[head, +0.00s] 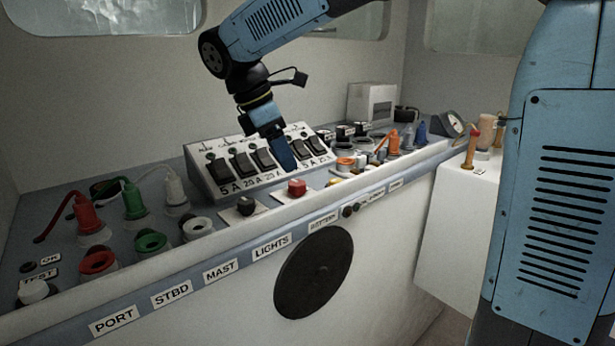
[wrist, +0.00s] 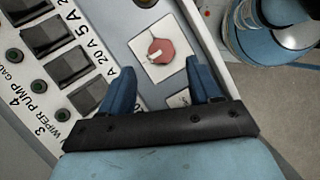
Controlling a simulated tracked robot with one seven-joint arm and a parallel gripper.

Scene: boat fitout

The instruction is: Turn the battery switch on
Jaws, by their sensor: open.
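The battery switch is a red rotary knob (head: 297,187) on a white square plate near the console's front edge, above the BATTERY label (head: 323,220). In the wrist view the red knob (wrist: 162,49) shows from above, with a pale pointer mark on its left part. My gripper (head: 284,160) points down in front of the breaker panel, above and behind the red knob in the head view. In the wrist view my gripper (wrist: 160,78) has its two blue fingers apart with nothing between them. The knob lies just beyond the fingertips, apart from them.
A sloped breaker panel (head: 200,172) with several black rockers stands close behind my gripper. A black knob (head: 245,205) sits left of the red one. Coloured plugs and sockets (head: 135,200) stand at the left, and more connectors (head: 392,142) at the right. A black round disc (head: 315,272) is on the front face.

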